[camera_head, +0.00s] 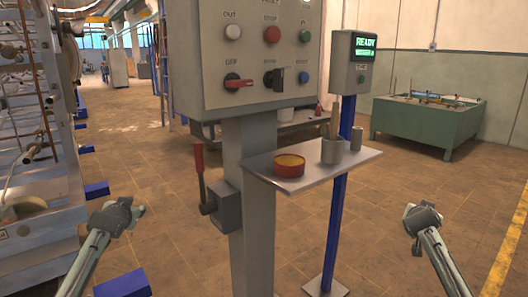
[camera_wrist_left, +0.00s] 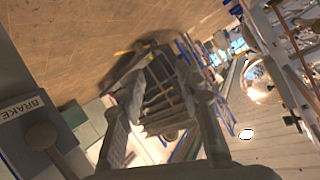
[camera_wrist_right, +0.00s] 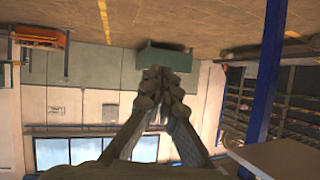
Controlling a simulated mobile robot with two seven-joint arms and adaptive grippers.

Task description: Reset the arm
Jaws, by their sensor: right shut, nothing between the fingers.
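My left gripper (camera_head: 132,208) is at the lower left of the head view, left of the grey control post and clear of it. In the left wrist view its two fingers (camera_wrist_left: 160,115) stand wide apart with nothing held. My right gripper (camera_head: 412,222) is at the lower right of the head view, in free air right of the small shelf. In the right wrist view its fingertips (camera_wrist_right: 162,90) meet with nothing between them.
A grey control box (camera_head: 245,90) with buttons and switches tops the post (camera_head: 250,170). The shelf (camera_head: 350,165) holds a red tin (camera_head: 289,166) and grey containers. A blue pole (camera_head: 335,225) stands behind. Machinery (camera_head: 40,190) lines the left.

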